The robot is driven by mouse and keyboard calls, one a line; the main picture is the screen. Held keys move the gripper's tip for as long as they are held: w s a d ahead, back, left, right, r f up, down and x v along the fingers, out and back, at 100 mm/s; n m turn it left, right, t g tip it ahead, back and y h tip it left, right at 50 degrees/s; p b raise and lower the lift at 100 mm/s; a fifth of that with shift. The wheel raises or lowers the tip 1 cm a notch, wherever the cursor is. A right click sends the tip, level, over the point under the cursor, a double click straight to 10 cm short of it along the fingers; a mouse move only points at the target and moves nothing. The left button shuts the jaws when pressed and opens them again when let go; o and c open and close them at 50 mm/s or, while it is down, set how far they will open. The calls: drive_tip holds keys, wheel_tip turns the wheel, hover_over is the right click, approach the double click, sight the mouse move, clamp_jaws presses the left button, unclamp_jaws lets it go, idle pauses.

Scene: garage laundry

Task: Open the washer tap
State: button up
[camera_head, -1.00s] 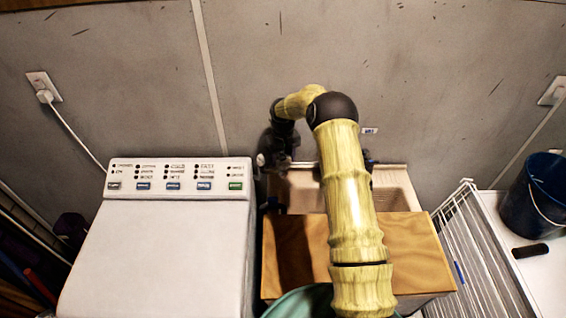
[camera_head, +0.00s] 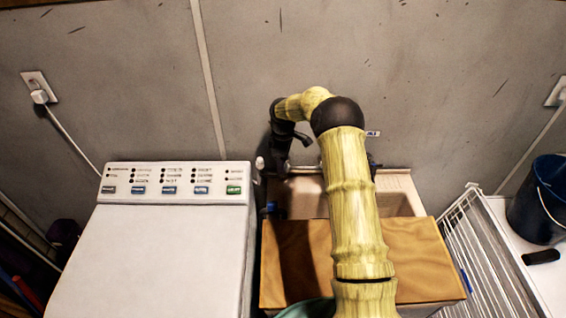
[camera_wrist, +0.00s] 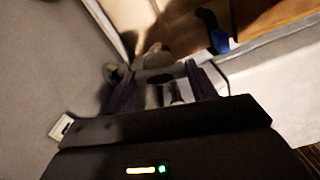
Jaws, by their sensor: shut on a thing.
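The washer tap (camera_wrist: 152,60) shows in the wrist view as a pale, blurred fitting, partly hidden in shadow and by my fingers. My gripper (camera_wrist: 165,88) has its two dark fingers on either side of part of it and is shut on it. In the head view my gripper (camera_head: 274,165) points down beside the wall, between the washer and the sink. My dark wrist hides most of the tap there. A small white round part (camera_head: 260,163) shows just left of the gripper. The handle's exact angle cannot be told.
The white washer (camera_head: 150,255) stands at left, close to my gripper. A sink (camera_head: 400,192) with a wooden board (camera_head: 410,245) across its front lies under my arm. A blue fitting (camera_wrist: 220,40) is near the fingers. A white rack (camera_head: 485,250) and dark bucket (camera_head: 540,200) are at right.

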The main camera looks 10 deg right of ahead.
drive_tip(key=shift+r+n, duration=0.1)
drive_tip(key=shift+n, duration=1.2)
drive_tip(key=shift+w, duration=0.1)
drive_tip(key=o, duration=1)
wheel_tip(320, 180, up, 17)
drive_tip(key=b, duration=0.3)
drive_tip(key=shift+r+b, duration=0.15)
drive_tip(key=shift+b, duration=0.2)
